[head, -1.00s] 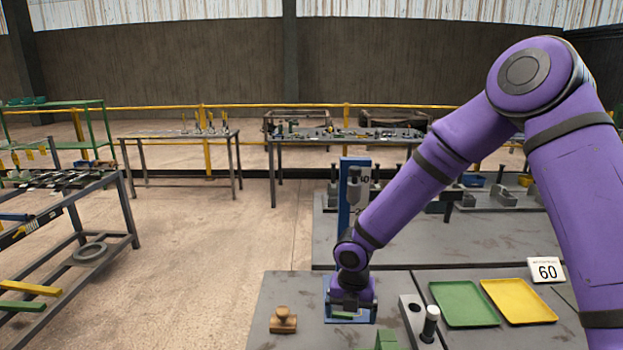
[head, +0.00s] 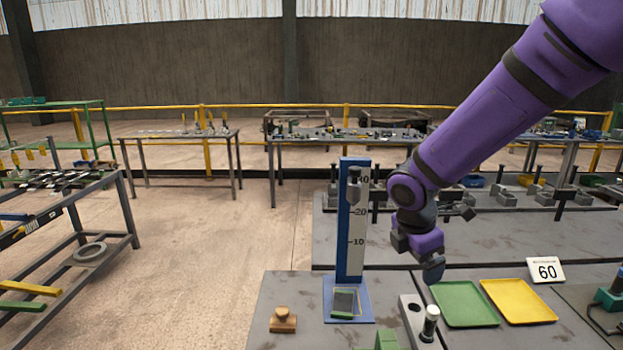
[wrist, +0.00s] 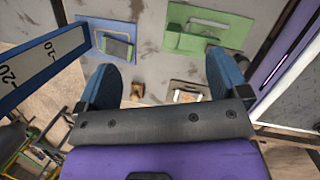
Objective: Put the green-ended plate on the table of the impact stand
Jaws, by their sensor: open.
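The impact stand (head: 357,215) is a blue upright with a white scale and a hanging grey weight. Its blue base table (head: 364,312) stands on the grey bench. The plate (head: 344,300), dark grey with a green end facing the front, lies on that table. The wrist view also shows the plate (wrist: 118,47) inside the blue table (wrist: 98,27). My gripper (head: 433,268) is up and to the right of the stand, clear of the plate. In the wrist view my gripper (wrist: 163,80) has its blue fingers wide apart with nothing between them.
A wooden stamp (head: 283,321) sits left of the stand. A grey block with a post (head: 430,322) and a green fixture (head: 386,340) are at front right.

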